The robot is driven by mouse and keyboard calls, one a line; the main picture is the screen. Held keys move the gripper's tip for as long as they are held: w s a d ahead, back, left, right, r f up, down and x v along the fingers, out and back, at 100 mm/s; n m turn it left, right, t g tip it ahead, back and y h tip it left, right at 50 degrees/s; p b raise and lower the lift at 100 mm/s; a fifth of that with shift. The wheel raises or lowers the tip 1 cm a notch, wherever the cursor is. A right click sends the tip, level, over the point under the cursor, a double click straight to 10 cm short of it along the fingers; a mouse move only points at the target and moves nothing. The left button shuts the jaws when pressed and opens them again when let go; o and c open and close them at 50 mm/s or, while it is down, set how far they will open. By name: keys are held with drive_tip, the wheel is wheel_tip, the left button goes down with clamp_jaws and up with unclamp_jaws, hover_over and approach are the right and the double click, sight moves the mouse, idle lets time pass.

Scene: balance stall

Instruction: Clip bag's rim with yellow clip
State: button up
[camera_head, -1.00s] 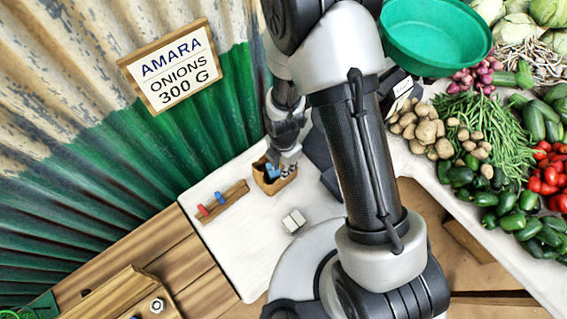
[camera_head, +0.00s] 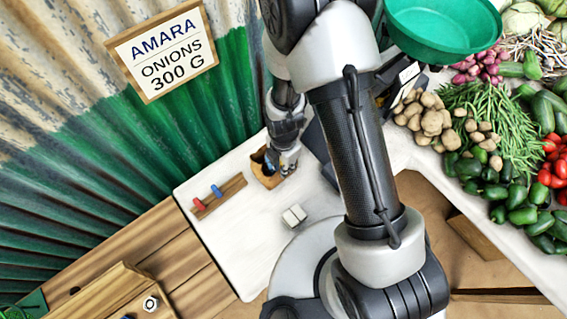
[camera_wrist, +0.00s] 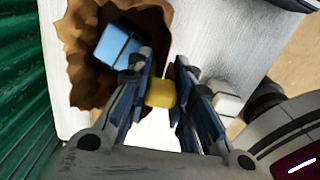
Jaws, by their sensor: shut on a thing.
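My gripper (camera_wrist: 161,88) is shut on the yellow clip (camera_wrist: 160,94), which shows between its fingers in the wrist view. The open brown paper bag (camera_wrist: 82,88) stands on the white counter, with a ragged rim and a blue block (camera_wrist: 117,44) inside. My gripper is at the bag's right side, and its left finger covers part of the bag. I cannot tell whether the clip touches the rim. In the head view my gripper (camera_head: 287,165) is beside the bag (camera_head: 266,178), and the clip cannot be made out.
A wooden rack (camera_head: 220,196) with a red and a blue clip lies left of the bag. Pale blocks (camera_head: 294,216) lie in front; one shows in the wrist view (camera_wrist: 223,97). A corrugated wall (camera_head: 110,135) stands behind. Vegetables and a green bowl (camera_head: 443,30) are at right.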

drive_tip(key=o, duration=0.8)
drive_tip(key=shift+r, duration=0.1)
wheel_tip(320, 180, up, 12)
drive_tip(key=shift+f, duration=0.1)
idle(0.3)
wheel_tip(320, 180, up, 7)
drive_tip(key=p, duration=0.5)
drive_tip(key=shift+p, duration=0.3)
